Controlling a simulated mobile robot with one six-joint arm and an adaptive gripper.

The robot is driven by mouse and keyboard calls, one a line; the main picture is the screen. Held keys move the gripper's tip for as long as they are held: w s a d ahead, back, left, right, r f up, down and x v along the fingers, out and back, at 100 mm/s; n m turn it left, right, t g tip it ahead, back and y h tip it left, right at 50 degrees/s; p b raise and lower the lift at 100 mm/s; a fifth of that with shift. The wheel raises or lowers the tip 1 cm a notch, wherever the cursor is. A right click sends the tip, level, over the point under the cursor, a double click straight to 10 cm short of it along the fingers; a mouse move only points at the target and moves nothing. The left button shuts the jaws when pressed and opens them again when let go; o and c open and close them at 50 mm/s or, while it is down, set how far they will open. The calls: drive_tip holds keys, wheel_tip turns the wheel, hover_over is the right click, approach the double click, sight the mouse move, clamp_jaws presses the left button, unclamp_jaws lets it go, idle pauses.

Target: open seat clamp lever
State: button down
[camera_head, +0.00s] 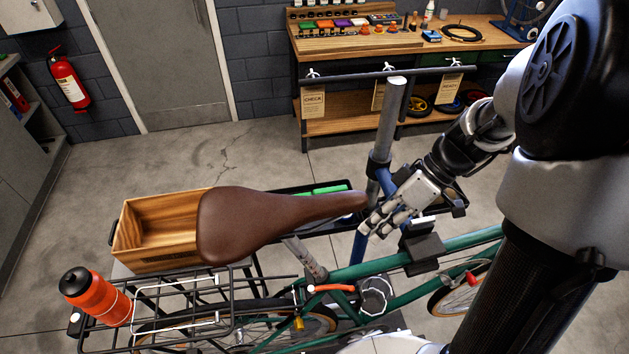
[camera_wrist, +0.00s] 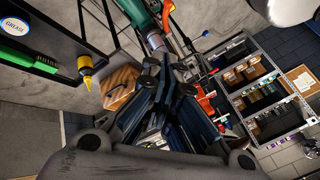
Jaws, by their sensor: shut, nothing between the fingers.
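The orange seat clamp lever (camera_head: 331,288) shows in the head view at the foot of the silver seat post (camera_head: 306,258), on the green bike frame (camera_head: 465,241). My gripper (camera_head: 374,224) is above the frame's top tube, up and to the right of the lever, near the saddle's nose. It is apart from the lever. In the wrist view my gripper (camera_wrist: 165,70) has its fingers together and empty. An orange-red part (camera_wrist: 206,106) shows beside the fingers there; I cannot tell whether it is the lever.
The brown saddle (camera_head: 260,220) overhangs the lever from above left. The stand post (camera_head: 389,125) rises behind my gripper. A rear rack (camera_head: 187,293), an orange bottle (camera_head: 103,298) and a wooden crate (camera_head: 130,232) are at left. A workbench (camera_head: 460,42) stands behind.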

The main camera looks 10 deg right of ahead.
drive_tip(key=shift+w+d, duration=0.1)
idle(0.3)
drive_tip(key=shift+f, duration=0.15)
drive_tip(key=b+x, duration=0.1)
drive_tip(key=x, duration=0.9)
drive_tip(key=shift+a+f, duration=0.1)
drive_tip(key=shift+a, duration=0.15)
drive_tip(key=s+f, duration=0.2)
drive_tip(key=shift+d+f+b, duration=0.15)
drive_tip(key=shift+f+b, duration=0.25)
drive_tip(key=shift+s+d+b, duration=0.1)
drive_tip(key=shift+b, duration=0.2)
